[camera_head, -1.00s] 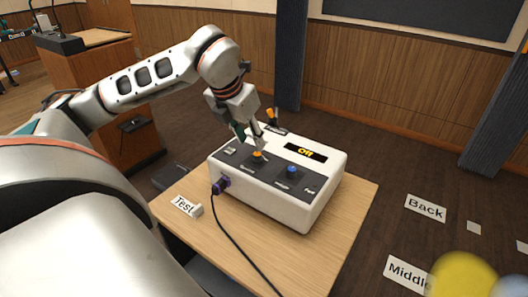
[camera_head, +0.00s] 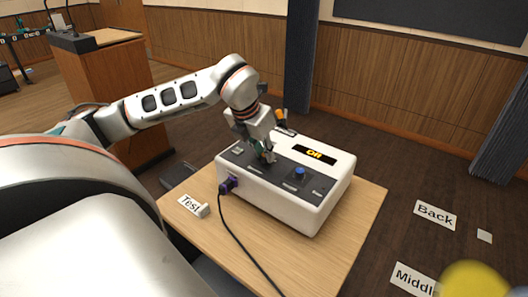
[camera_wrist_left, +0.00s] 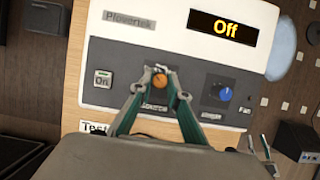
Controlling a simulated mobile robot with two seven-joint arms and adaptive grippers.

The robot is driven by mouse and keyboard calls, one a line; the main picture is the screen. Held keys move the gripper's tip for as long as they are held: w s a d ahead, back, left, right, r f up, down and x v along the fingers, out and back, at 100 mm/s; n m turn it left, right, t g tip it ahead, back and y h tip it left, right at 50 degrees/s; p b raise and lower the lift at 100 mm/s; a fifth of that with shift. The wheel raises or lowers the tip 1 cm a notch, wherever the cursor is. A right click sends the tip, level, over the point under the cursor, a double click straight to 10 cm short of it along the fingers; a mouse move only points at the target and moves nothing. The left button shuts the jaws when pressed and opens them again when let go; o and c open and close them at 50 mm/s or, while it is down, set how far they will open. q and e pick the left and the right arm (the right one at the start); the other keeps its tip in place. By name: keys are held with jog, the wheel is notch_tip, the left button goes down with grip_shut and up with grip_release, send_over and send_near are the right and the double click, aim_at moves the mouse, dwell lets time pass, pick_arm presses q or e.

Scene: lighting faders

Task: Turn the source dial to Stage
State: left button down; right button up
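The white control box (camera_head: 326,206) stands on the wooden table. The orange source dial (camera_wrist_left: 160,81) sits on the dark panel above the word "Source". My left gripper (camera_head: 264,157) is lowered onto the panel from above. In the left wrist view my left gripper's fingertips (camera_wrist_left: 159,74) are on either side of the dial and look closed against it. In the head view the gripper hides the dial. My right gripper is not in view.
A blue knob (camera_head: 300,171) is to the right of the source dial. An "On" button (camera_wrist_left: 102,79) is to its left. A purple plug with a dark cable (camera_head: 228,184) is at the box's front. A "Test" label (camera_head: 190,204) lies on the table (camera_head: 205,230).

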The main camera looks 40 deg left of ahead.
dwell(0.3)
pick_arm(q)
jog(key=shift+a+m+h, duration=0.15)
jog(key=shift+m+h, duration=0.25)
jog(key=shift+m, duration=0.7)
jog(key=shift+m+h, duration=0.3)
jog(key=shift+m, duration=0.5)
jog(key=shift+a+r+m+h+p, duration=0.15)
jog(key=shift+m+h+p, duration=0.3)
jog(key=shift+m, duration=0.75)
jog(key=shift+m+g+h+p, duration=0.25)
jog(key=shift+m+g+p, duration=0.15)
jog(key=shift+m, duration=0.8)
